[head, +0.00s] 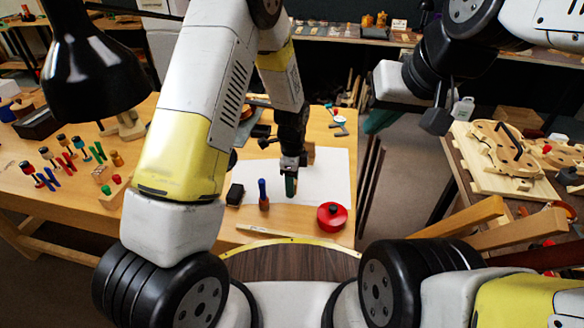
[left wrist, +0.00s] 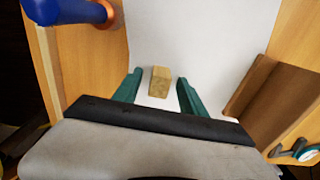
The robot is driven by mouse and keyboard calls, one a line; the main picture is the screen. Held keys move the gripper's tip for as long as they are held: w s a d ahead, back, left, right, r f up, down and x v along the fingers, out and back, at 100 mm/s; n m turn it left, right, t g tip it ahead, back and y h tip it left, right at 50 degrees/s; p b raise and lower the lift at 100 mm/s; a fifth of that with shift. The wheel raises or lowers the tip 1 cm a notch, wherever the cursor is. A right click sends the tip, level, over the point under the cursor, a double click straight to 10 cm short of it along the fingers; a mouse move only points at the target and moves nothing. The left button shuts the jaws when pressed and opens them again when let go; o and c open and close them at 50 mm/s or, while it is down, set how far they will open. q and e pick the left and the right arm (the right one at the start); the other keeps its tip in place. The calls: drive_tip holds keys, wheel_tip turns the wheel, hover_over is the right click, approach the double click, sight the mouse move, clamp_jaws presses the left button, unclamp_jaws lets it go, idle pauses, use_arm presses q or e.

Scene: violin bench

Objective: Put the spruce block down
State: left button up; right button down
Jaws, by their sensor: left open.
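The spruce block (left wrist: 160,82) is a small pale wooden block on the white sheet (left wrist: 200,30), seen in the left wrist view. It sits between the two green fingers of my left gripper (left wrist: 157,92), with a visible gap on each side. My left gripper is open. In the head view my left gripper (head: 291,185) points down over the white sheet (head: 325,180), and I cannot make out the block there. My right gripper (head: 382,120) is at the upper right, away from the sheet, partly hidden, and its opening is unclear.
A blue-handled tool (head: 263,193) stands left of my left gripper, and a red round tin (head: 331,215) sits to the right. A black block (head: 235,194) lies at the sheet's left edge. A violin body (head: 502,155) lies on the right bench. The sheet's right part is clear.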

use_arm(q)
clamp_jaws()
drive_tip(key=shift+r, duration=0.1)
